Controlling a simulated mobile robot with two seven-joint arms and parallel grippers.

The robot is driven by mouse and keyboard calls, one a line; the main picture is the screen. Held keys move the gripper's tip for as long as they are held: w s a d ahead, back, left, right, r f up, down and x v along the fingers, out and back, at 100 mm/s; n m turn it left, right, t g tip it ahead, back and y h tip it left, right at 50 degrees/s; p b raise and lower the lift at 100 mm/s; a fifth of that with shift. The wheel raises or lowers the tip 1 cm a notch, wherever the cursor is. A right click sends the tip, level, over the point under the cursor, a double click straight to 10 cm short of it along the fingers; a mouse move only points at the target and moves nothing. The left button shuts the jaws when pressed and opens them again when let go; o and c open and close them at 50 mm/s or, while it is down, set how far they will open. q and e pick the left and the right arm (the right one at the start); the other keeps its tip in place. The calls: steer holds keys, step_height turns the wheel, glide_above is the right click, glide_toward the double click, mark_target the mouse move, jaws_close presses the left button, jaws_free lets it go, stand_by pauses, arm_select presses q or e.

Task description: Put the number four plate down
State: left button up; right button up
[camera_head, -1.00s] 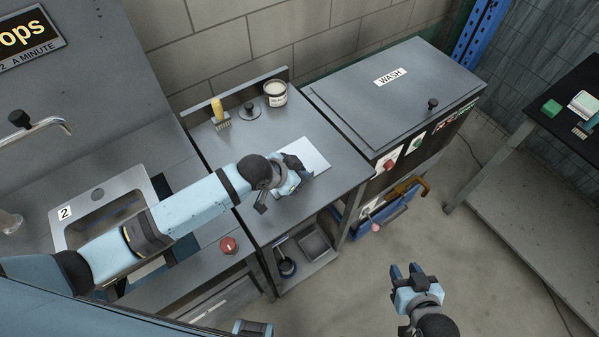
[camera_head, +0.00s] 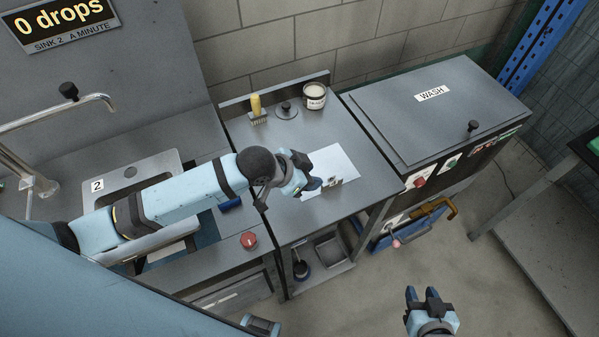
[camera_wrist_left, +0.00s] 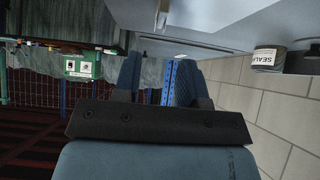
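A pale flat square plate (camera_head: 340,163) lies on the grey counter, left of the wash cabinet, in the head view. I cannot read a number on it; a small dark and brown mark (camera_head: 334,182) shows near its front edge. My left gripper (camera_head: 308,173) is at the plate's left front side, covering part of that edge. Its fingers are apart, and the left wrist view shows background between them (camera_wrist_left: 152,80) and nothing held. Whether a finger touches the plate I cannot tell. My right gripper (camera_head: 426,296) is open and empty over the floor at the lower right.
A pot (camera_head: 314,97), a round lid (camera_head: 286,110) and a yellow-handled brush (camera_head: 257,108) stand along the counter's back. The wash cabinet (camera_head: 440,110) stands to the right. A sink (camera_head: 130,184) marked 2 and a red button (camera_head: 249,240) are to the left.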

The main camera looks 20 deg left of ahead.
arm_select(q)
steer(key=v, duration=0.4)
stand_by(0.5)
